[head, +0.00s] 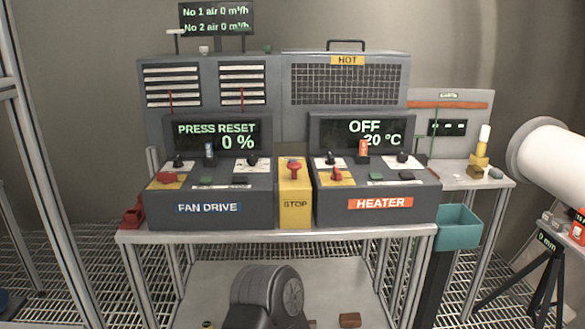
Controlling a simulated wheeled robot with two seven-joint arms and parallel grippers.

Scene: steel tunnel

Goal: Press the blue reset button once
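The fan drive panel (209,206) stands on the left of the bench. Its screen (217,136) reads "PRESS RESET" and "0 %". A small upright blue piece (209,150) sits at the middle, just below the screen; I cannot tell whether it is a button or a lever. No piece is clearly labelled as a blue reset button. Neither of my grippers is in view.
The heater panel (380,204) reads "OFF" and "20 °C". A yellow stop box (294,205) with a red button stands between the panels. A teal bin (458,226) hangs at the bench's right. A white cylinder (555,158) and tripod stand at far right.

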